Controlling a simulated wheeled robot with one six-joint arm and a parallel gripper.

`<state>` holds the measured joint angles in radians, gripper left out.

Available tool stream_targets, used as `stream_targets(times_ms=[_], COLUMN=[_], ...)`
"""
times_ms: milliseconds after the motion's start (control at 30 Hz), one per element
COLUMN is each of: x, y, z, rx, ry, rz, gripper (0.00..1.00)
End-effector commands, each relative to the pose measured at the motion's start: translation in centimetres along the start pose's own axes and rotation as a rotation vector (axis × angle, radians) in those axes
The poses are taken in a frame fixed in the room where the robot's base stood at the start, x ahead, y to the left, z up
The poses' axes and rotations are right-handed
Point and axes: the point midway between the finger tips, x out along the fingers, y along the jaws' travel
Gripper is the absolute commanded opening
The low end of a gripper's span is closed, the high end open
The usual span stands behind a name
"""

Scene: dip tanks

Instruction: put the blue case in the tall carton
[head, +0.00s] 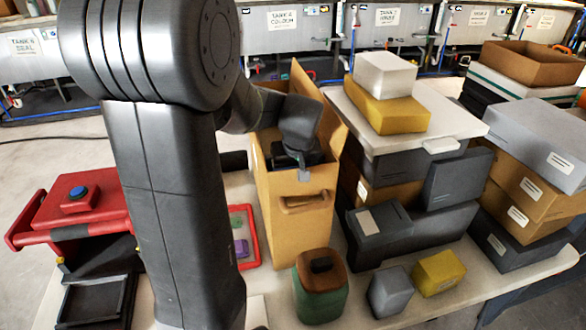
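The tall carton (292,222) is brown, upright and open-topped, with raised flaps and a hand slot in its front. It stands on the table at the centre. My arm reaches over from the left, and my gripper (296,157) points down at the carton's mouth, partly behind the front rim. Its fingertips are too dark and hidden to tell whether they are open or shut, or whether they hold anything. I cannot make out a clearly blue case. Any case inside the carton is hidden by the front wall and my wrist.
A red box with a blue button (79,192) stands left. A green and brown container (320,287), a grey block (390,291) and a yellow block (438,272) stand in front. Stacked dark boxes (458,178) and cartons (530,200) crowd the right. Tanks line the back.

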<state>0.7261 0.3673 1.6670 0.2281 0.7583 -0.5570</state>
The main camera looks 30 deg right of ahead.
Motion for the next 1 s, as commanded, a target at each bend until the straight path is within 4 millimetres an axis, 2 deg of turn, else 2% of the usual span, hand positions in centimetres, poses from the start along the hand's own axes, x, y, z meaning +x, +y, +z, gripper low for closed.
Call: stream_targets(times_ms=[167,500,633,800,1000], x=[-1.4,-8.2,-10.3,-11.8,-12.3], y=[0.0,0.0,0.0,0.0,0.0], z=[-0.3,-0.4,-0.3,-0.2,-0.1], rx=[0.000,0.000,0.000,0.000,0.000], ry=[0.001,0.002,0.002,0.001,0.000], rz=[0.001,0.001,0.001,0.000,0.000], gripper=[0.99,0.99,0.99,0.99,0.99])
